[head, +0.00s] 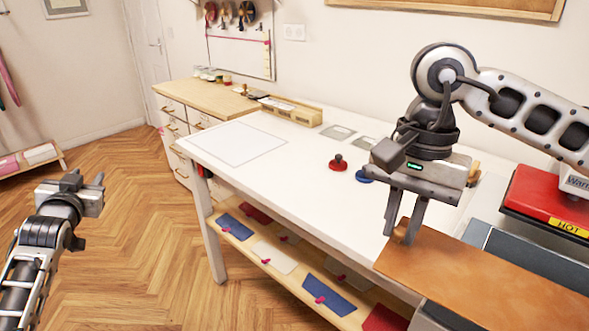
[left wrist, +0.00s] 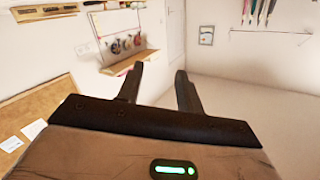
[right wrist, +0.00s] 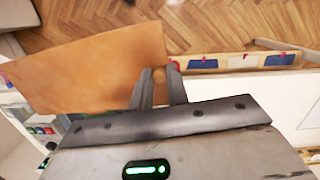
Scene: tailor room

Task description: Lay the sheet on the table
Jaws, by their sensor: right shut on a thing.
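A tan-brown sheet (head: 490,283) is held by one edge in my right gripper (head: 401,236). In the right wrist view the sheet (right wrist: 90,68) spreads out to the left of the fingertips (right wrist: 160,80), which are shut on its edge. In the head view the sheet is at the lower right, in front of the grey press. The white table (head: 300,170) stands in the middle, with a thin outlined rectangle (head: 236,143) at its left end. My left gripper (head: 84,188) is open and empty over the floor, left of the table.
A red press marked HOT (head: 545,200) stands at the right. A red knob-like weight (head: 338,163) and a blue one (head: 364,176) are on the table, near a wooden box (head: 291,110) at the back. The table's left part is clear. The lower shelf (head: 265,250) holds folded pieces.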

